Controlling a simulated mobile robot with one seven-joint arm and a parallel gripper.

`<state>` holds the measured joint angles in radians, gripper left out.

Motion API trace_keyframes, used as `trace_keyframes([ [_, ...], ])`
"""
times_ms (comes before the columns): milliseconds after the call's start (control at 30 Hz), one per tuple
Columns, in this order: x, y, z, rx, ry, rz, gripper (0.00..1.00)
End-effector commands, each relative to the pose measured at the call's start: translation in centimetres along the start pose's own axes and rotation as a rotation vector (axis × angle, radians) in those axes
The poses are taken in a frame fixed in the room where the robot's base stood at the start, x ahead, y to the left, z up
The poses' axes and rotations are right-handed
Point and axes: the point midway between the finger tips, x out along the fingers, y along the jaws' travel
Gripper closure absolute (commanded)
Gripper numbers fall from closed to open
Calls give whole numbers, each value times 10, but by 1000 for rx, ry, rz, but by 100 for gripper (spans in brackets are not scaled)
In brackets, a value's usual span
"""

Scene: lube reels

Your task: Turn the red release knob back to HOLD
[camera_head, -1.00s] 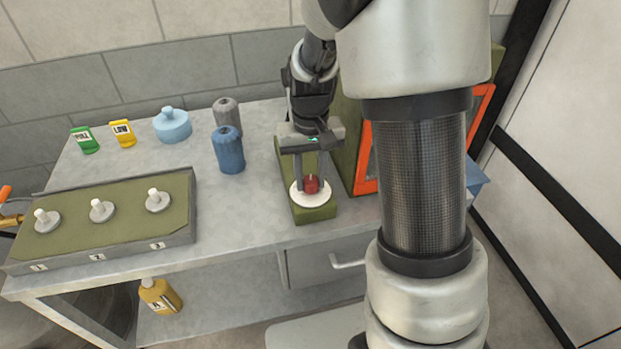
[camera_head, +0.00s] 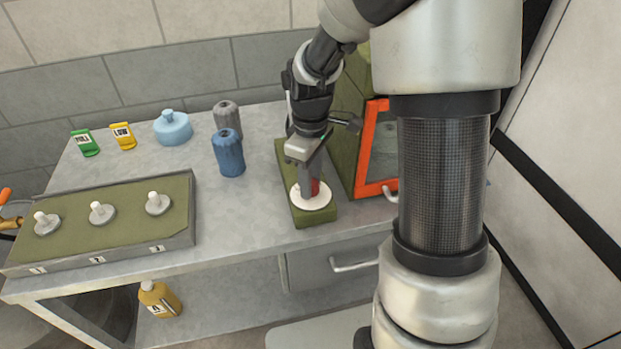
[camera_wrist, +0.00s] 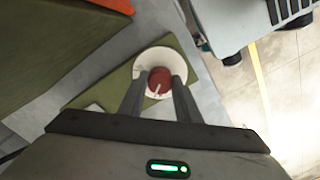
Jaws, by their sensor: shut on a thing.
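The red release knob (camera_wrist: 158,82) sits on a white round dial (camera_wrist: 168,58) on a green base plate (camera_head: 318,217). In the wrist view the knob has a pale pointer line on it. My gripper (camera_wrist: 157,84) points down at the knob with its two fingers on either side of it, shut on it. In the head view the knob (camera_head: 316,186) is mostly hidden behind a finger, and the white dial (camera_head: 311,203) shows around it. I cannot read any HOLD mark on the dial.
An orange-framed green cabinet (camera_head: 366,190) stands close to the right of the knob. Blue (camera_head: 228,153) and grey (camera_head: 227,114) canisters stand to the left. A green tray (camera_head: 100,219) with three white pegs lies at the left. The drawer handle (camera_head: 355,265) juts out below the tabletop.

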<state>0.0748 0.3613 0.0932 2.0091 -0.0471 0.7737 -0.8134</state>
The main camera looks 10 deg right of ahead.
Motion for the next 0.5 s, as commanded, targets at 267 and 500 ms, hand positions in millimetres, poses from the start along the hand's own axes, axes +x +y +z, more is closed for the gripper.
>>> trace_keyframes([
  [267, -2, 1, -1, -142, 2, 2, 92],
  [500, -1, 0, -1, -196, 2, 2, 92],
])
